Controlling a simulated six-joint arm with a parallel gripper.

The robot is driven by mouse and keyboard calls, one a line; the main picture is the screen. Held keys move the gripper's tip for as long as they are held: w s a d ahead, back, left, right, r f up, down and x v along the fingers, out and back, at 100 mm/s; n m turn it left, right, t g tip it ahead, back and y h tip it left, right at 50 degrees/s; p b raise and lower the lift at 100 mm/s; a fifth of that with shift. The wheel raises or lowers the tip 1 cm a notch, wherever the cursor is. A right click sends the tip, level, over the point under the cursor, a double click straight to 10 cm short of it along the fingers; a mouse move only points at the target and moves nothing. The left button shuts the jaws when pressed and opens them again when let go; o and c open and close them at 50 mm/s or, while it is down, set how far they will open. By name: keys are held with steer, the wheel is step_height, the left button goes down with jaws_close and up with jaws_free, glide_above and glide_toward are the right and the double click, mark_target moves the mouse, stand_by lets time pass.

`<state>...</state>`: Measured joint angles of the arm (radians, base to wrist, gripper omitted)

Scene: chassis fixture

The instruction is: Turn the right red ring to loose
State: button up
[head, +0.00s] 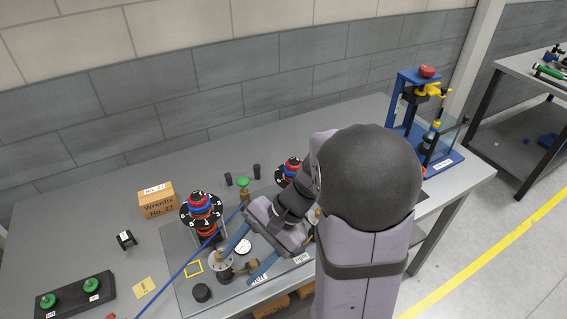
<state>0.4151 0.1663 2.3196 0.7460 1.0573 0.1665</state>
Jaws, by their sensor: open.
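The right red ring (291,163) is on a stacked red, blue and black fixture post at the back of the chassis plate. My arm hides the right part of this post. The left post, with its own red and blue rings (200,201), stands further left on a black marked disc. My gripper (237,268) is open, with its two blue-grey fingers spread apart and reaching down and left over the front of the plate. It is in front of the right post and apart from it.
A blue cable (186,269) crosses the plate's left side. A cardboard box (157,203) and a black block with green knobs (75,296) stand left. A blue press stand (404,95) is at the back right. The table (75,226) has free room at left.

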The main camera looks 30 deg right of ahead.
steer(key=w+d+r+m+t+y+b, duration=0.1)
steer(key=w+d+m+t+y+b, duration=0.15)
steer(key=w+m+t, duration=0.35)
steer(key=m+t+h+b, duration=0.2)
steer(key=m+t+b, duration=0.1)
steer(key=m+t, duration=0.75)
glide_toward(290, 159)
steer(key=shift+g, duration=0.35)
steer(key=w+a, duration=0.1)
steer(key=w+a+r, duration=0.2)
steer(key=w, duration=0.1)
steer(key=shift+w, duration=0.15)
steer(key=shift+w+d+f+m, duration=0.25)
steer(key=shift+d+f+m, duration=0.3)
steer(key=shift+f+m, duration=0.2)
steer(key=shift+f+h, duration=0.1)
steer(key=shift+h, duration=0.15)
steer(key=shift+p+x, duration=0.85)
steer(key=shift+x, duration=2.85)
steer(key=shift+a, duration=0.1)
steer(key=c, duration=1.1)
